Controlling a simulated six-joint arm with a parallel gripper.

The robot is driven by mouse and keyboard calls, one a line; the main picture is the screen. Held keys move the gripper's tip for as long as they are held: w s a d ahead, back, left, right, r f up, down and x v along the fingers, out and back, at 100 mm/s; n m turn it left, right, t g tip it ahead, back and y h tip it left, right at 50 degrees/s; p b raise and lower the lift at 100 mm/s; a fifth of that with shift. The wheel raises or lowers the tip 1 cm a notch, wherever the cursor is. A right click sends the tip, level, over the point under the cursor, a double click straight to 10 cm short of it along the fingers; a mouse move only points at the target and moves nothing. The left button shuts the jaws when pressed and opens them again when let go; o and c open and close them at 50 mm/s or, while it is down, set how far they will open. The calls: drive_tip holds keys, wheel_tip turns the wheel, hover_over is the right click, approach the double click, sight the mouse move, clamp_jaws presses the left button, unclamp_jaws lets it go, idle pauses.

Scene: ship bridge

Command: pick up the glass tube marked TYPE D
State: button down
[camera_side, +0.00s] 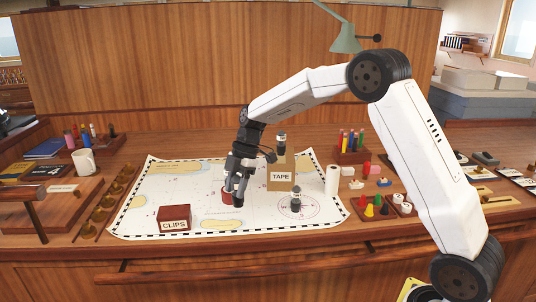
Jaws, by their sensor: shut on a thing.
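My gripper (238,186) is low over the chart, left of centre, and points down. It is shut on a small tube with a dark end (238,200), mostly hidden by the fingers. Whether the tube touches the chart I cannot tell. A dark-capped glass tube (296,200) stands upright on the chart to the right of my gripper. Another dark-capped tube (281,142) shows above the box marked TAPE (281,177). No tube's marking is readable, so I cannot tell which is TYPE D.
A round red thing (227,196) is close beside my gripper, partly hidden. A box marked CLIPS (174,217) sits front left on the chart (150,190). A white cylinder (332,181) stands right, near a tray of coloured pieces (372,208). The chart between CLIPS and my gripper is clear.

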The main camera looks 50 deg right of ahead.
drive_tip(key=s+r, duration=0.3)
drive_tip(key=s, duration=0.4)
drive_tip(key=shift+s+a, duration=0.15)
drive_tip(key=shift+r, duration=0.1)
